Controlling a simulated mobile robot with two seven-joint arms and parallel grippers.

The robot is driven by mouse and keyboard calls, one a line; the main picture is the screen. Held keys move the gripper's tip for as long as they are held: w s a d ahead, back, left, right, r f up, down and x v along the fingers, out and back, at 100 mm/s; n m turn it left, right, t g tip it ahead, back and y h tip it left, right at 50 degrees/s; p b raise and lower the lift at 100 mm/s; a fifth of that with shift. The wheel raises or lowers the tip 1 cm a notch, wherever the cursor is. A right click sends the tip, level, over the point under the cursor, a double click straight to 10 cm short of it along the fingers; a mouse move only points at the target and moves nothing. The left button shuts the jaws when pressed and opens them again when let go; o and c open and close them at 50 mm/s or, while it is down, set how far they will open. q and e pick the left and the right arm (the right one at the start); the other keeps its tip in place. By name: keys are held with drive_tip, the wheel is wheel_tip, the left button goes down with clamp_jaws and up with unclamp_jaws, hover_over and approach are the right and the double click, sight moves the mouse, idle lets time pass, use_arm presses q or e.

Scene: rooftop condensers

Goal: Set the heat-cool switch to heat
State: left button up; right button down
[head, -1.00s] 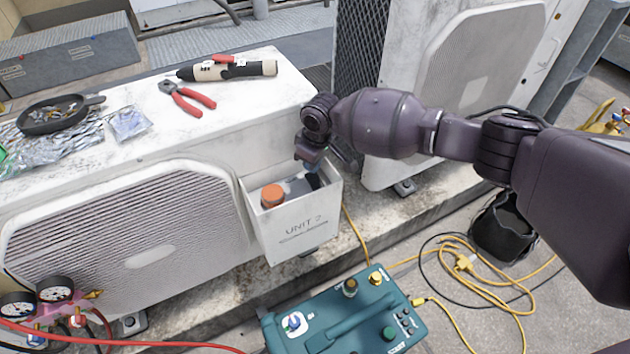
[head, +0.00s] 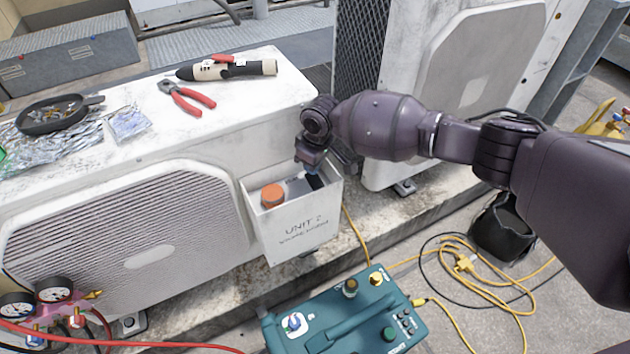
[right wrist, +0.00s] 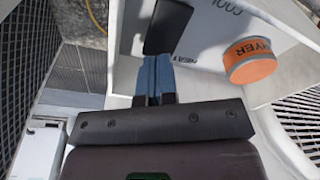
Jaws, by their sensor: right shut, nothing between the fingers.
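The heat-cool switch is a dark rocker (right wrist: 168,26) on a light panel in the right wrist view. The word COOL is beside its far end, and a partly hidden word ending like HEAT is by its near end. In the head view the switch (head: 315,182) shows inside the open white box (head: 292,228) marked UNIT 2. My right gripper (right wrist: 154,62) is shut and empty, its blue fingertips at the switch's near, HEAT-side edge. I cannot tell whether they touch it. The head view shows this gripper (head: 311,168) reaching into the box from above. My left gripper is not in view.
An orange capped part (head: 272,195) with lettering sits beside the switch in the box. The box walls stand close around my fingers. Red-handled pliers (head: 187,98) and a cylindrical tool (head: 228,69) lie on the condenser top. A teal machine (head: 345,315) stands below.

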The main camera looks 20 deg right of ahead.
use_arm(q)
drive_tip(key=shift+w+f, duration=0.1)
use_arm(e)
drive_tip(key=shift+f, duration=0.5)
use_arm(q)
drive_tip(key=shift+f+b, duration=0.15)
drive_tip(key=shift+b, duration=0.15)
use_arm(e)
drive_tip(key=shift+f, duration=0.7)
drive_tip(key=shift+s+r, duration=0.1)
drive_tip(key=shift+r+p, duration=0.7)
drive_tip(key=shift+r, duration=0.8)
drive_tip(key=shift+r+p, duration=0.9)
drive_tip(key=shift+r, duration=1.25)
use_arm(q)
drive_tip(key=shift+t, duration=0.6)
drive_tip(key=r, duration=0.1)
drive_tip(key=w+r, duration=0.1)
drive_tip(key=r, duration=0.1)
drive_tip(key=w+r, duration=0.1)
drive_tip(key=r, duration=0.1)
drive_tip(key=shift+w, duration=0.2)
use_arm(e)
drive_tip(key=shift+f, duration=0.15)
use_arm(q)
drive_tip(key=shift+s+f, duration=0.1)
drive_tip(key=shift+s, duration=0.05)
